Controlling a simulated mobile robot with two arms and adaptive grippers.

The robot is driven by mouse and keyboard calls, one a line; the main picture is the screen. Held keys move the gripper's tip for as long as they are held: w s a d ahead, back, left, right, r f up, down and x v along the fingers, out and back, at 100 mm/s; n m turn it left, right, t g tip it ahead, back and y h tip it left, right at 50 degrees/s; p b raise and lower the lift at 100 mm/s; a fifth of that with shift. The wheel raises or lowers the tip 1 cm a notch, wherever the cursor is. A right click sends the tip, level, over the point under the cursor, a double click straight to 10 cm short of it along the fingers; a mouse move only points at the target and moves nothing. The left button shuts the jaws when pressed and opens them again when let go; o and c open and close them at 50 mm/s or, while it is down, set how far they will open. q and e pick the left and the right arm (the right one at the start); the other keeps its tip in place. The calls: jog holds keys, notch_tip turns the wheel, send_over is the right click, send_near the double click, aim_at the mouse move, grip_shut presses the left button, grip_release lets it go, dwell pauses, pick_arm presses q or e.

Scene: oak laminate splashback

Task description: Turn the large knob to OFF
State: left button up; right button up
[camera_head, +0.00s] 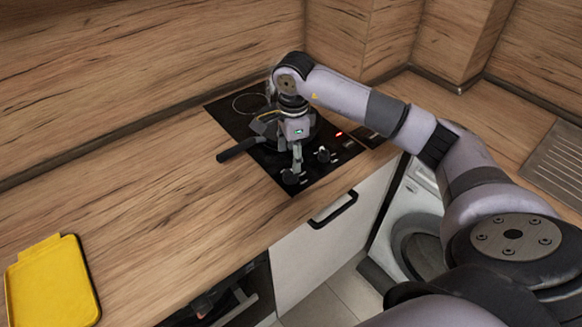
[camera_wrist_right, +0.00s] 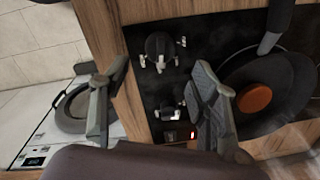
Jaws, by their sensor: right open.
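The large knob (camera_head: 291,177) is dark and sits at the front left corner of the black cooktop (camera_head: 262,168). In the right wrist view the large knob (camera_wrist_right: 159,46) is the upper of two knobs. The smaller knob (camera_wrist_right: 171,112) is below it; it also shows in the head view (camera_head: 323,155). My right gripper (camera_head: 297,168) points down over the front of the cooktop, close to the large knob. Its fingers (camera_wrist_right: 160,78) are spread and empty, apart from both knobs in the wrist picture. The knob's OFF mark is too small to read. My left gripper is out of view.
A black pan (camera_wrist_right: 240,105) with an orange piece (camera_wrist_right: 255,98) in it stands on the cooktop beside the knobs; its handle (camera_head: 238,149) sticks out left. A red light (camera_head: 338,133) glows on the panel. A yellow board (camera_head: 52,283) lies at the left. The counter between is clear.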

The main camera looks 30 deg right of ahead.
aim_at(291, 171)
jog(key=f+p, duration=0.1)
jog(key=f, duration=0.6)
jog(key=shift+w, duration=0.2)
jog(key=shift+c, duration=0.5)
jog(key=c, duration=1.1)
